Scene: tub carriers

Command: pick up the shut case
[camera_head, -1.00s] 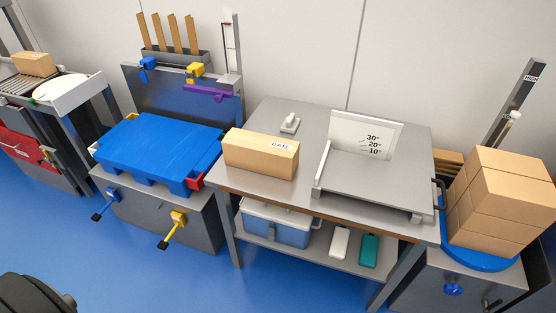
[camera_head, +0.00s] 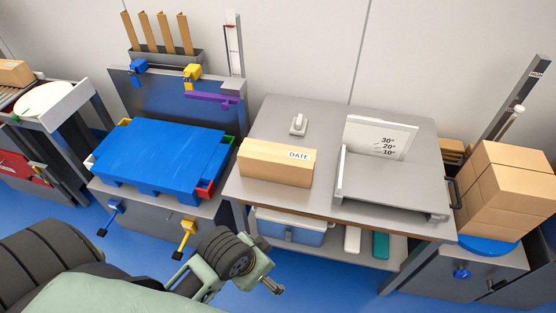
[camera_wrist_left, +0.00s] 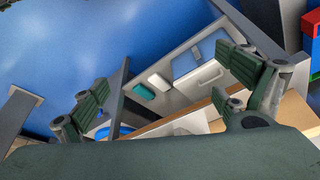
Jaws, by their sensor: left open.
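The shut case is a brown cardboard box (camera_head: 275,163) with a white DATE label on its top edge. It lies flat on the grey workbench (camera_head: 270,125), left of the angle-marked stand. My left gripper (camera_head: 272,285) is low in front of the bench, apart from the case. In the left wrist view my left gripper (camera_wrist_left: 165,95) has its two fingers spread wide with nothing between them. A tan surface behind the right finger there may be the case; I cannot tell. My right gripper is not in view.
A grey stand (camera_head: 395,180) with an angle plate takes the bench's right side. A blue pallet (camera_head: 160,155) stands on the left, and stacked cartons (camera_head: 505,185) on the right. The lower shelf holds a blue tub (camera_head: 290,228). The bench's back left is mostly clear.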

